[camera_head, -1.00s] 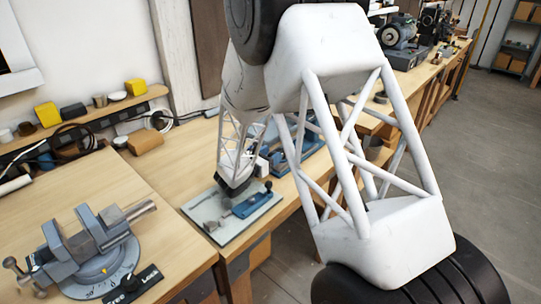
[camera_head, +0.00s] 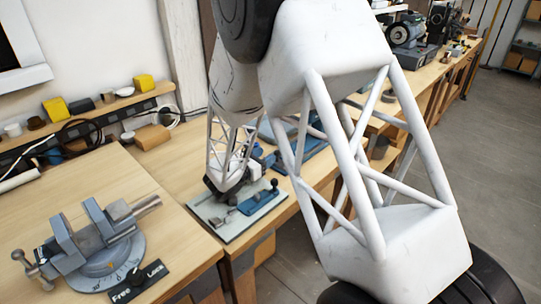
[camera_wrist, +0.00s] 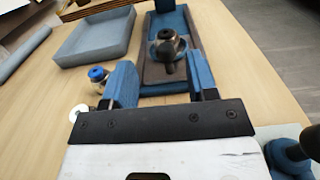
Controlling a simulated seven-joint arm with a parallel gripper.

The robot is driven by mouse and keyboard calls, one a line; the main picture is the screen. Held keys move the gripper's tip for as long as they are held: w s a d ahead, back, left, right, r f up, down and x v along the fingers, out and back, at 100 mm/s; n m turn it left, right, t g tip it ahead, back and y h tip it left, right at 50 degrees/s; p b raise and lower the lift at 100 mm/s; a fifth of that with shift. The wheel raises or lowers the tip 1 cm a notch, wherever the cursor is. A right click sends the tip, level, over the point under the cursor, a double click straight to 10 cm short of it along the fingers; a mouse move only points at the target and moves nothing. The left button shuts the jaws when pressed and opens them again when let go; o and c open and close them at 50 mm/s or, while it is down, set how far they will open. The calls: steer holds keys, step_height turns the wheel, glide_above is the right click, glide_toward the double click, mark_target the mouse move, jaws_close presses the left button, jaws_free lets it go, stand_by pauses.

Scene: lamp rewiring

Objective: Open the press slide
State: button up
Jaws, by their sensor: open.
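In the wrist view a long blue fixture (camera_wrist: 146,50) with a dark channel and an upright round metal knob (camera_wrist: 168,48) lies ahead of my gripper; it looks like the press slide. My gripper (camera_wrist: 163,78) is open, with one blue finger on each side of the picture and the knob seen between and beyond them. Nothing is held. I cannot tell whether a finger touches the fixture. In the head view my gripper (camera_head: 222,190) is low over a pale plate (camera_head: 228,232), and its fingertips are hidden. The blue fixture (camera_head: 312,140) shows partly behind my arm.
A blue lever-like part with a dark handle (camera_head: 258,203) sits on the pale plate, right of my gripper. A shallow grey-blue tray (camera_wrist: 95,36) and a small blue-capped part (camera_wrist: 97,75) lie left. A vise (camera_head: 95,240) stands at the front left, beside a "Free/Lock" label.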

steer(key=shift+s+a+f, duration=0.3)
steer(key=shift+s+f, duration=0.2)
steer(key=shift+s, duration=0.1)
steer(key=shift+s+a+f, duration=0.25)
steer(key=shift+s+f, duration=0.25)
steer(key=shift+s, duration=0.05)
steer(key=shift+d, duration=0.1)
steer(key=shift+s+d+r+g, duration=0.15)
steer(key=shift+d+r+g, duration=0.15)
steer(key=shift+d, duration=0.1)
steer(key=s+d+r+m+g+y, duration=0.1)
steer(key=s+d+r+m+g, duration=0.4)
steer(key=s+d+r+m, duration=0.35)
steer(key=s+d+r+m+g+y, duration=0.1)
steer(key=s+d+r+m+g, duration=0.45)
steer(key=s+d, duration=0.5)
steer(key=s+r+m+y, duration=0.2)
steer(key=s+m+y, duration=0.3)
steer(key=s, duration=0.6)
steer(key=s+r+m+y, duration=0.3)
steer(key=s+m+y, duration=0.2)
steer(key=s+m, duration=0.3)
steer(key=s+t, duration=0.1)
steer(key=s, duration=0.2)
steer(key=shift+s+r+y, duration=0.2)
steer(key=shift+y, duration=0.2)
